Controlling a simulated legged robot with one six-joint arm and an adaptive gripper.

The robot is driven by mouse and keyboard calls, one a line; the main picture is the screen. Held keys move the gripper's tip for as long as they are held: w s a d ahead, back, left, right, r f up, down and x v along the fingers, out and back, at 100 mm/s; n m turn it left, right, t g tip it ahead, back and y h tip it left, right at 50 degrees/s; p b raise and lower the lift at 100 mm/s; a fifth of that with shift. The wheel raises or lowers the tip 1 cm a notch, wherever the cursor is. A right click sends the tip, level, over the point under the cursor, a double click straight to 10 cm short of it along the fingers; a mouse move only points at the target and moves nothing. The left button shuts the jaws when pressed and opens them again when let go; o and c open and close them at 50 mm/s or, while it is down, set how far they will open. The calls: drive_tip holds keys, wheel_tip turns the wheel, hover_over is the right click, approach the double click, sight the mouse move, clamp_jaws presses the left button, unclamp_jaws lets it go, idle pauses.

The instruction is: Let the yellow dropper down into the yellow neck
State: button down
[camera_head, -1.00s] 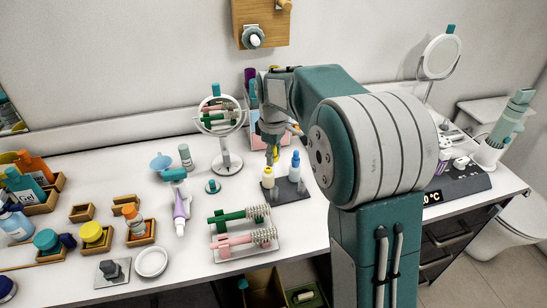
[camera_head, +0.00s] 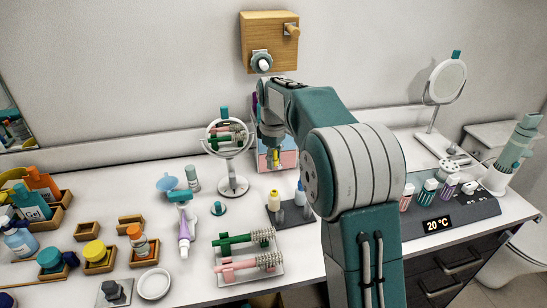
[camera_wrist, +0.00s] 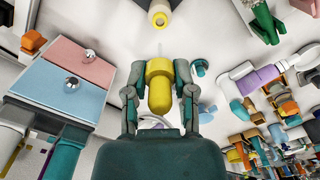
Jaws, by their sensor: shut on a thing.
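My gripper (camera_wrist: 159,96) is shut on the yellow dropper (camera_wrist: 159,82). In the wrist view the dropper's bulb sits between both fingers and a thin pale tip extends toward the top. The cream bottle with the yellow neck (camera_wrist: 160,18) shows beyond that tip, apart from it. In the head view the bottle (camera_head: 274,203) stands upright on a dark grey tray (camera_head: 291,218). My gripper (camera_head: 273,154) and the dropper (camera_head: 273,157) appear behind and above the bottle. The dropper's thin tip is hard to see there.
A blue-and-white bottle (camera_head: 300,194) stands right of the yellow-necked one. A round mirror (camera_head: 231,160) stands to the left. A pink-and-blue box (camera_wrist: 65,85) is close to my gripper.

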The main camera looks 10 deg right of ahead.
sight(274, 172)
drive_tip(key=shift+f, duration=2.25)
drive_tip(key=shift+s+f, duration=0.1)
drive_tip(key=shift+f, duration=2.75)
drive_tip(key=shift+c, duration=1.8)
unclamp_jaws()
wheel_tip(274, 172, up, 11)
drive_tip(key=shift+r, duration=0.4)
